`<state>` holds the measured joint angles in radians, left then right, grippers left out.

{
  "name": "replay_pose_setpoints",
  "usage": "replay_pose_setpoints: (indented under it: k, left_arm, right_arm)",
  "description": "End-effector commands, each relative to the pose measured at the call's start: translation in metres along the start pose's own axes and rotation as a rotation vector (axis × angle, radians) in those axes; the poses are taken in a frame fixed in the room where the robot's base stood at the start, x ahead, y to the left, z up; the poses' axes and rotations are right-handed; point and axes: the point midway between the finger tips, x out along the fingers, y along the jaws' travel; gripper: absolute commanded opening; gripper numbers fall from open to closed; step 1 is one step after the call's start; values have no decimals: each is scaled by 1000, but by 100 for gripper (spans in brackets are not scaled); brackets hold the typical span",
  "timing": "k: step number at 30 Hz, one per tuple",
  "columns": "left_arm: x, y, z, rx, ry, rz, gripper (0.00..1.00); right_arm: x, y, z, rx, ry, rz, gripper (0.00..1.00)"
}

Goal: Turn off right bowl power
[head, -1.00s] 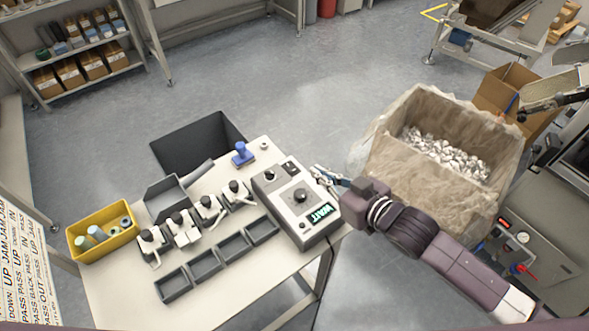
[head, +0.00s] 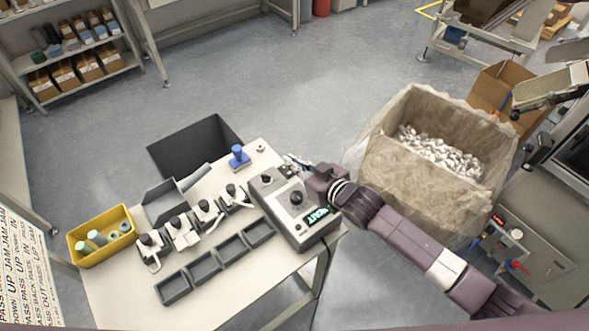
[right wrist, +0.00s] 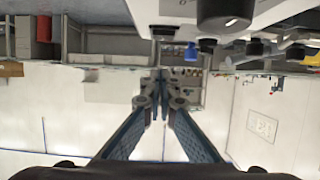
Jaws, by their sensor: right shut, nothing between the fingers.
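A grey control box (head: 297,212) stands at the right end of the white table, with a black knob and a lit green display reading "WAIT". A small black switch-like part (head: 283,167) is at its far edge. I see no label that marks the right bowl power. My left gripper is out of view.
The white table (head: 120,290) also holds a yellow bin (head: 100,252), several small fixtures, dark trays and a blue-handled stamp (head: 239,157). A lined carton of metal parts (head: 420,185) stands right of my arm. A machine panel with red and blue levers (head: 515,267) is at far right.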

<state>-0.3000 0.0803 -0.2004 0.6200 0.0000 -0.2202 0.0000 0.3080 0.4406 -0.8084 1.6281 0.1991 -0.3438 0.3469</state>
Motion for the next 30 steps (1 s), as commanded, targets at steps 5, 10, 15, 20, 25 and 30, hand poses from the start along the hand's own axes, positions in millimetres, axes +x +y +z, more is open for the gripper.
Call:
replay_pose_setpoints:
  k: [5,10,15,20,25,30]
  left_arm:
    - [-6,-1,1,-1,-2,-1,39]
    - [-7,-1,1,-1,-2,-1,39]
    - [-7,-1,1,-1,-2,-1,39]
    - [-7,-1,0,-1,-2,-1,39]
    - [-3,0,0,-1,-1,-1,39]
    - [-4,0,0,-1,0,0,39]
  right_arm:
    - [4,0,26,3,-8,1,0]
    - [6,0,35,1,-8,1,0]
    - [6,0,37,1,-7,1,0]
    - [6,0,37,1,-7,1,0]
    - [7,0,46,2,-7,1,0]
    - [6,0,47,2,-11,1,0]
